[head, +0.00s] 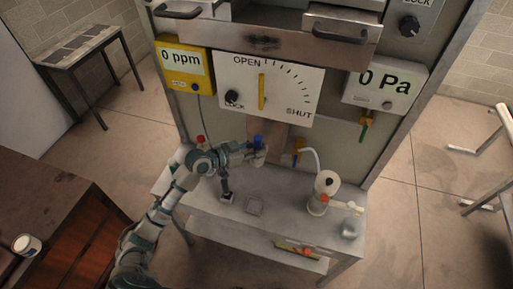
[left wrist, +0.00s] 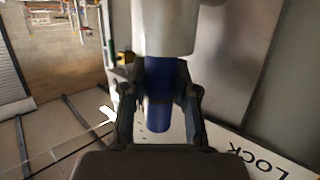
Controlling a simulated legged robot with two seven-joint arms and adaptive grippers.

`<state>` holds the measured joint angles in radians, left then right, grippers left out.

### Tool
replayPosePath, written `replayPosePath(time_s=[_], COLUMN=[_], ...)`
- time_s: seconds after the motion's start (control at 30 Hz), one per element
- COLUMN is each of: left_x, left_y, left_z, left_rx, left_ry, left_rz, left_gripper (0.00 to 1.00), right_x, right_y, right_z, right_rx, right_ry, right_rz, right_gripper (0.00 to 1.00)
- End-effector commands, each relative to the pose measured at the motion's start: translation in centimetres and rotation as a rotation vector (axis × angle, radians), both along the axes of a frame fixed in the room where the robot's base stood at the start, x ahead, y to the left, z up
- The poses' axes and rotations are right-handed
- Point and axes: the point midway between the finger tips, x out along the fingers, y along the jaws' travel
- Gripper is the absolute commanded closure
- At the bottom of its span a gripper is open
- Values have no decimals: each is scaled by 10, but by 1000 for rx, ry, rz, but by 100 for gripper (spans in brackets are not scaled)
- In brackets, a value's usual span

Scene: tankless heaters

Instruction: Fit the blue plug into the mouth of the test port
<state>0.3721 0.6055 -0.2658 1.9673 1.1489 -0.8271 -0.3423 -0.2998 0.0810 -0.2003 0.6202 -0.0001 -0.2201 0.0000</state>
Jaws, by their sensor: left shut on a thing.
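The blue plug (head: 258,141) is upright in front of the cabinet, above the bench. My left gripper (head: 254,149) is shut on it from the left. In the left wrist view the plug (left wrist: 158,98) sits between the two fingers of the left gripper (left wrist: 160,112). A pale grey cylinder (left wrist: 165,25) meets one end of the plug there; it looks like the test port. Its mouth is hidden, and I cannot tell whether the plug is inside it or only against it. My right gripper is not in view.
The grey bench (head: 285,222) holds a black-handled tool (head: 226,190), a small square dish (head: 255,206) and a white bottle (head: 322,190) with a curved tube. A cabinet with a dial panel (head: 268,90), a yellow meter (head: 186,70) and a pressure meter (head: 384,86) stands behind.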

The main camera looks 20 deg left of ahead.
Motion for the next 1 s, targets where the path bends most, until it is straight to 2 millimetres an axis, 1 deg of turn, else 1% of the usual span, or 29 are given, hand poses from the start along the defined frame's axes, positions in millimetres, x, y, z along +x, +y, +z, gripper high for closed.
replayPosePath(time_s=[0.57,0.6,0.7,1.0], left_x=[0,0,0,0], left_y=[0,0,0,1], left_z=[-16,-15,-16,-15], left_rx=[0,1,1,1], left_ry=[0,1,3,2], left_rz=[0,0,0,1], left_gripper=[100,64,42,42], right_x=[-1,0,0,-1], right_y=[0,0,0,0], right_z=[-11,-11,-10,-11], right_rx=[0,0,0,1], right_ry=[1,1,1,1], right_rz=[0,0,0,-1], right_gripper=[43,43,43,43])
